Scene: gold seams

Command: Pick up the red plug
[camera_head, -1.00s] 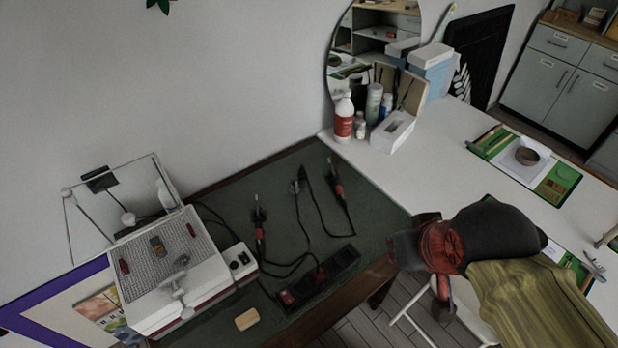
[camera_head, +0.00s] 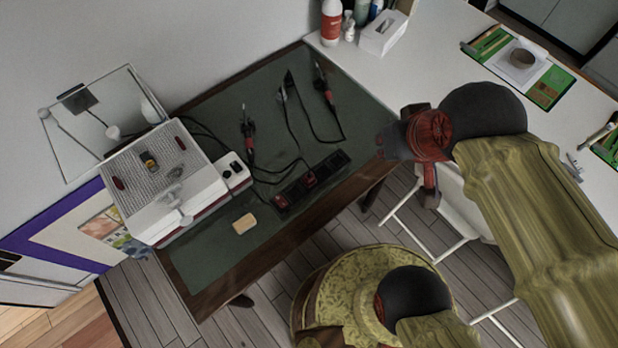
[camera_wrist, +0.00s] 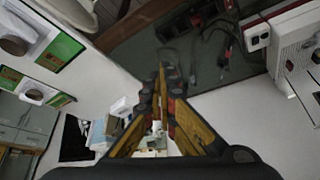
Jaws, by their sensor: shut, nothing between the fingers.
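The black power strip (camera_head: 330,165) lies on the dark green mat of the workbench. A red plug (camera_head: 309,179) sits in or on the strip near its middle. A second red piece (camera_head: 281,201) is at its left end; I cannot tell whether it is a plug or a switch. In the wrist view, small red parts (camera_wrist: 195,20) show near the top. My gripper (camera_wrist: 163,82) is shut and empty, its yellow and dark fingers meeting in mid-view. In the head view, its end (camera_head: 388,143) is at the bench's right edge, right of the strip and apart from it.
Red-handled tools (camera_head: 248,130) with black cords lie behind the strip. A white box (camera_head: 160,185) with a mesh top stands left. A small tan block (camera_head: 244,223) lies on the mat (camera_head: 215,255). The white table (camera_head: 420,70) with a tissue box (camera_head: 383,33) adjoins at right.

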